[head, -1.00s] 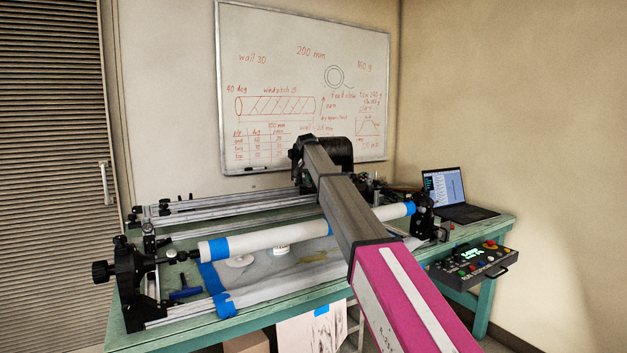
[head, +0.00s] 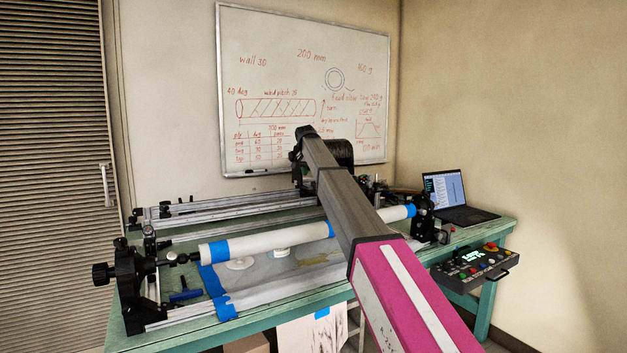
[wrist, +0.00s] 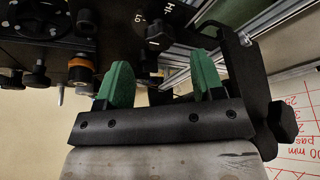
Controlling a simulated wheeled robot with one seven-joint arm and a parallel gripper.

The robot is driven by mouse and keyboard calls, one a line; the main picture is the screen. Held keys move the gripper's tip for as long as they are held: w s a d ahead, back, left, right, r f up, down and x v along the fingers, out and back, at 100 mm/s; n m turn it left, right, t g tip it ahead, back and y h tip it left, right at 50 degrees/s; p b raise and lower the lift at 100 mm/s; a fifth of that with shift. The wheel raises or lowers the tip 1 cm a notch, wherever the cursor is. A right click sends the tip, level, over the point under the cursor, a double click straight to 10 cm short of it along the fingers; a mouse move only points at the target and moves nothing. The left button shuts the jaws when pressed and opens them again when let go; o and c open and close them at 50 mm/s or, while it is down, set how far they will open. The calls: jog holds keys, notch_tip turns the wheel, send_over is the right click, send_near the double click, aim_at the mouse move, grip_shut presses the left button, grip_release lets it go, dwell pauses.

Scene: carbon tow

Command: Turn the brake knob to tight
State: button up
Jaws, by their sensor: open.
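My gripper (wrist: 160,68) shows in the wrist view with two green fingers spread apart and nothing clearly held between them. Just beyond the fingers is a black panel marked "Hi" and "Lo" (wrist: 152,22). A small dark round part (wrist: 154,43) lies near the "Lo" mark, in line with the gap between the fingers; I cannot tell for sure that it is the brake knob, or how it is turned. In the head view my arm reaches to the black spool (head: 342,152) at the back of the winder, and the knob cannot be made out.
An orange-ringed roller (wrist: 80,68) sits left of the fingers, and a black bracket (wrist: 262,80) stands close on the right. A white mandrel (head: 265,239) with blue tape spans the green bench. A laptop (head: 457,196) and control box (head: 474,267) are at the right.

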jog(key=v, duration=0.6)
